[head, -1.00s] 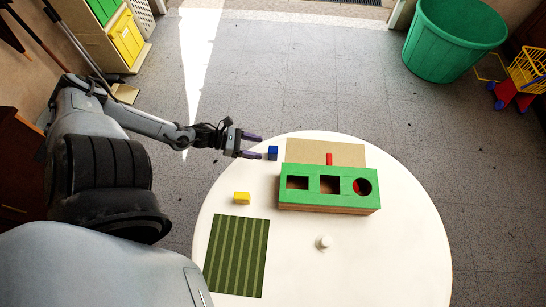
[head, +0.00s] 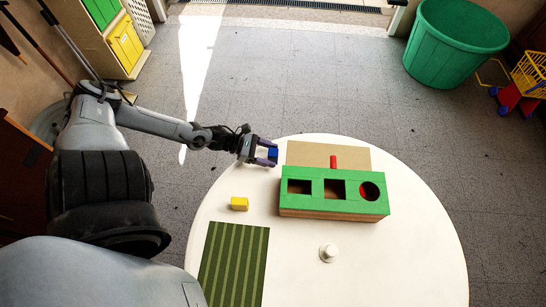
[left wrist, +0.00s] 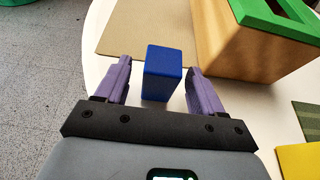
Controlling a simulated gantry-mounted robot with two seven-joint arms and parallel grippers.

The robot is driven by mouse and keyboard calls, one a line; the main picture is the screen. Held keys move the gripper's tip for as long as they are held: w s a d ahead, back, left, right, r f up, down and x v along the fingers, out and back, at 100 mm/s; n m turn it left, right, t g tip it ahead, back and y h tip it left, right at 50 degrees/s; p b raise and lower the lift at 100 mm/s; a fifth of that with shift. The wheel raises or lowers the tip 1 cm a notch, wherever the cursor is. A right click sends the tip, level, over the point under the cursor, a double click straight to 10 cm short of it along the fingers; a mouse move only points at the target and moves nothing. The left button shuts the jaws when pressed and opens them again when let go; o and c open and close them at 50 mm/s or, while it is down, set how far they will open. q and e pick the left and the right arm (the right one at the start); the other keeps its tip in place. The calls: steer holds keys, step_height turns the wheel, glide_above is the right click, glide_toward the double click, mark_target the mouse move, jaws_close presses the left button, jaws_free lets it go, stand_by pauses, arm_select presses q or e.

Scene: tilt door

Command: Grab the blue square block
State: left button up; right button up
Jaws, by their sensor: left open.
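The blue square block (head: 272,155) stands on the white round table near its far left edge, close to the tan board. My left gripper (head: 267,155) has come in from the left and is at the block. In the left wrist view the blue block (left wrist: 163,72) stands upright between the two purple fingers of the left gripper (left wrist: 160,80). The fingers are open, with a gap showing on each side of the block near their bases. My right gripper is in neither view.
A green-topped box (head: 334,192) with two square holes and one round hole stands right of the block. A red piece (head: 333,162) is behind it on the tan board (head: 310,153). A yellow block (head: 239,204), a striped green mat (head: 234,262) and a white knob-like piece (head: 328,252) are nearer.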

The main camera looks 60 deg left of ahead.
mark_target(278, 161)
arm_select(q)
steer(key=shift+b+x, duration=0.5)
steer(key=shift+x, duration=1.35)
steer(key=c, duration=1.1)
steer(key=shift+o, duration=0.2)
steer(key=shift+r, duration=0.1)
